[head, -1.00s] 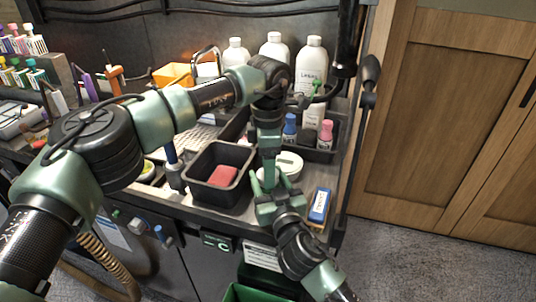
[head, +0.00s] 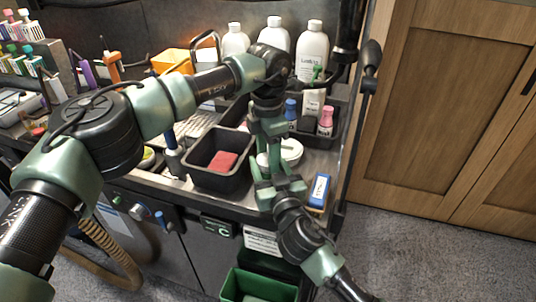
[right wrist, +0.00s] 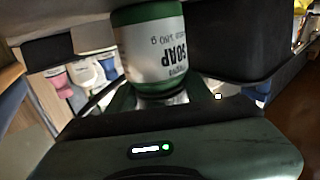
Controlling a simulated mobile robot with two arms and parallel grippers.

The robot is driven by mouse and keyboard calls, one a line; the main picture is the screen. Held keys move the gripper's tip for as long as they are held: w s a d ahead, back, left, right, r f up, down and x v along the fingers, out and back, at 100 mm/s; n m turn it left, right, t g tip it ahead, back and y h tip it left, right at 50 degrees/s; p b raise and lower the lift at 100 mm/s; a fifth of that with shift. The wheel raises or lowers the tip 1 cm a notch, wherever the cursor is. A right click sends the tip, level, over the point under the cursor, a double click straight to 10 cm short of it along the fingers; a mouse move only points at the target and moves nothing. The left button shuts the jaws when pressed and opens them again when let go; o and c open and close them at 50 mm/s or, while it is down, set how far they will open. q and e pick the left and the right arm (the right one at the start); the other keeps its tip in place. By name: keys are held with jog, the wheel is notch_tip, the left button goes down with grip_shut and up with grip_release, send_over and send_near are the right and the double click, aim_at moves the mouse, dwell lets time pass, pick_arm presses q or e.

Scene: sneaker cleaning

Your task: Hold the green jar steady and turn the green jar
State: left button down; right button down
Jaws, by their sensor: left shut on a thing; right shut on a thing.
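The green jar (right wrist: 152,58) shows close up in the right wrist view, with a white label whose "SOAP" print appears upside down. My right gripper (right wrist: 165,97) is shut on the jar, which stands just beyond its palm. In the head view my left gripper (head: 268,138) reaches down from above and meets my right gripper (head: 276,178), which comes up from the front. Both are shut at the jar. The jar is largely hidden by the fingers in the head view, so any turn of it cannot be told there.
A black bin (head: 203,172) with a red block (head: 223,161) stands left of the grippers. A white round container (head: 290,150) sits close behind them. A blue-and-white box (head: 319,191) lies to the right, near the counter's edge. White bottles (head: 312,52) stand at the back.

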pick_arm(q)
jog(key=n, duration=0.2)
jog(key=shift+n, duration=0.4)
jog(key=c, duration=0.7)
grip_release()
jog(key=shift+o, duration=0.2)
